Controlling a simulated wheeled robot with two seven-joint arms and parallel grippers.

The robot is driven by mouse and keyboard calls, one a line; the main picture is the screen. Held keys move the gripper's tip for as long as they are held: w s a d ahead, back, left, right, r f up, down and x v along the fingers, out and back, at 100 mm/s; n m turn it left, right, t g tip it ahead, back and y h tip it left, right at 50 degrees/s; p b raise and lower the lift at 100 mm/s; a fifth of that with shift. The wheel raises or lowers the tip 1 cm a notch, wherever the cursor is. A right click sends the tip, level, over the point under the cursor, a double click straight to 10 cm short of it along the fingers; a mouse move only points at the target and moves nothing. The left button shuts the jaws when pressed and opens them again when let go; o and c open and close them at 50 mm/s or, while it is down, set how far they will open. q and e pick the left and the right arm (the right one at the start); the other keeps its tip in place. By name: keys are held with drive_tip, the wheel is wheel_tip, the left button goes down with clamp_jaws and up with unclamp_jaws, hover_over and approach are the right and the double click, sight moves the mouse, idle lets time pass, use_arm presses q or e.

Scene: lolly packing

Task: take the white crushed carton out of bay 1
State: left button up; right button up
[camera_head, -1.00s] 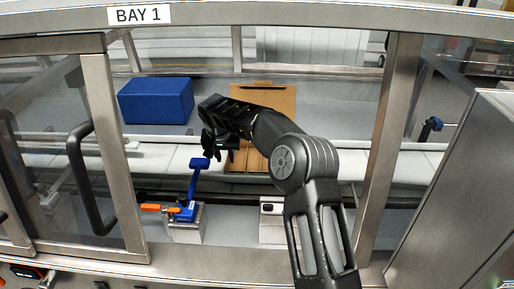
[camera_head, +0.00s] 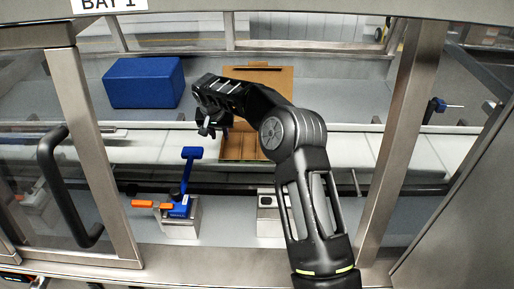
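My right gripper (camera_head: 214,127) reaches through the open front of bay 1, in front of and over the left edge of a brown cardboard carton (camera_head: 262,85). Its fingers are small and dark, so I cannot tell whether they are open or shut, and no held thing shows. I cannot make out a white crushed carton; the pale conveyor (camera_head: 340,148) runs behind my arm, which hides part of it. The bay label (camera_head: 108,4) is cut off at the top. My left gripper is not in view.
A blue box (camera_head: 144,83) stands at the back left. A door with a black handle (camera_head: 62,185) is at left; a metal post (camera_head: 400,130) bounds the opening at right.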

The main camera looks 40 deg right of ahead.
drive_tip(key=p+x, duration=0.2)
drive_tip(key=x, duration=0.2)
drive_tip(key=shift+d+f, duration=0.15)
drive_tip(key=shift+f, duration=0.15)
drive_tip(key=shift+w+f, duration=0.15)
drive_tip(key=shift+f, duration=0.1)
idle(0.4)
clamp_jaws()
idle(1.2)
